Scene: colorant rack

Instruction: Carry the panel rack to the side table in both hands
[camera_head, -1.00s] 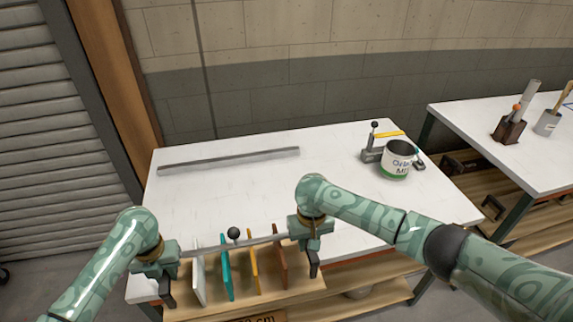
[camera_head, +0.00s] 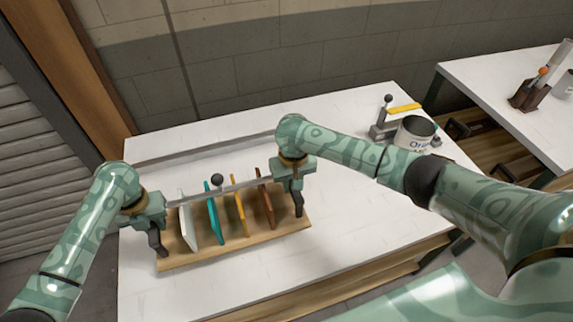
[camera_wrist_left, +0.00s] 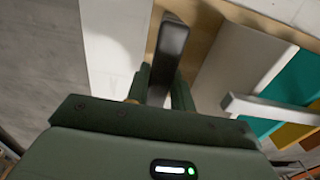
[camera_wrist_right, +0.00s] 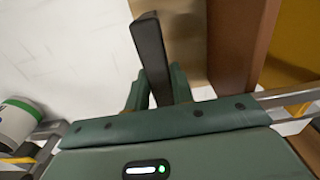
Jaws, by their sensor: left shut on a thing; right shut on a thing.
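The panel rack has a wooden base (camera_head: 235,248), a grey metal bar with a black knob (camera_head: 217,179), and upright white (camera_head: 188,228), teal (camera_head: 214,220), yellow (camera_head: 240,214) and brown (camera_head: 265,200) panels. It appears over the near left part of a white table (camera_head: 345,240); I cannot tell whether its base touches the top. My left gripper (camera_head: 152,222) is shut on the rack's dark left end handle, which shows in the left wrist view (camera_wrist_left: 168,55). My right gripper (camera_head: 294,188) is shut on the right end handle, seen in the right wrist view (camera_wrist_right: 151,55).
A long grey strip (camera_head: 205,152) lies along the table's back. A mug (camera_head: 414,133) and a grey holder with a yellow bar (camera_head: 404,107) stand at its back right. A second white table (camera_head: 500,92) with a brown holder (camera_head: 527,95) is at right. The front right tabletop is clear.

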